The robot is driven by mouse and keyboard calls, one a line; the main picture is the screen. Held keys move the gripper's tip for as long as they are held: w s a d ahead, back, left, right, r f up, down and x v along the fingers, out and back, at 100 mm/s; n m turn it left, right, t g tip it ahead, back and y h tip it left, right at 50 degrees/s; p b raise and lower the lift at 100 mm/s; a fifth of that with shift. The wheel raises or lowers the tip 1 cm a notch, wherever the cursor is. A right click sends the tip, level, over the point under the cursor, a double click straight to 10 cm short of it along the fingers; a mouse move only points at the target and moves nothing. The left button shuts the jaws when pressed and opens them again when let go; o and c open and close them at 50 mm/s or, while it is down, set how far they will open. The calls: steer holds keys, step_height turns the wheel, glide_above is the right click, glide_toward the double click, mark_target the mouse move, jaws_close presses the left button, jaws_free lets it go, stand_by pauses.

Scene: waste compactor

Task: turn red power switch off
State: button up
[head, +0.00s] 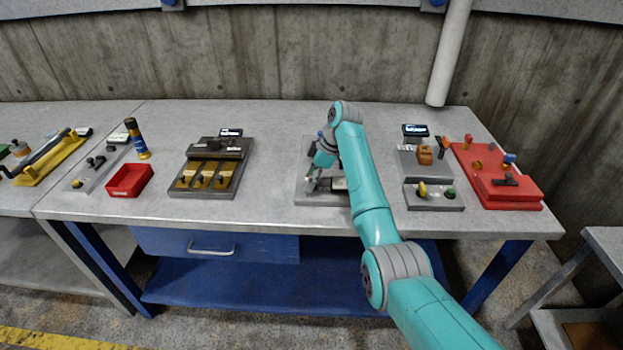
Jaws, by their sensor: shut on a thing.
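My gripper (313,180) is low over the light grey panel (310,200) near the middle of the workbench. It is shut on a small part at the left side of that panel. The part is mostly hidden by the fingers, and its colour and position cannot be told. No red power switch can be made out on this panel. My teal arm crosses the panel's right side and hides some of it.
On the workbench (260,215), a dark board with yellow tags (207,180) and a red bin (130,180) stand left. Right of my arm are a grey control unit (435,200) and a red board (512,200). A pale pipe (452,50) comes down behind.

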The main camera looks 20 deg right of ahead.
steer(key=m+t, duration=0.1)
steer(key=m, duration=0.1)
steer(key=m+h, duration=0.1)
steer(key=m, duration=0.2)
steer(key=shift+s+t, duration=0.1)
steer(key=shift+t, duration=0.3)
steer(key=m, duration=0.2)
steer(key=m+t+h, duration=0.1)
steer(key=m, duration=0.1)
steer(key=shift+a+m+h, duration=0.15)
steer(key=shift+m+h, duration=0.15)
steer(key=m+h, duration=0.1)
steer(key=m, duration=0.3)
steer(key=shift+a+h, duration=0.1)
steer(key=shift+h, duration=0.3)
steer(key=shift+m+h, duration=0.7)
steer(key=shift+m, duration=1.3)
steer(key=o, duration=1.2)
steer(key=shift+c, duration=0.2)
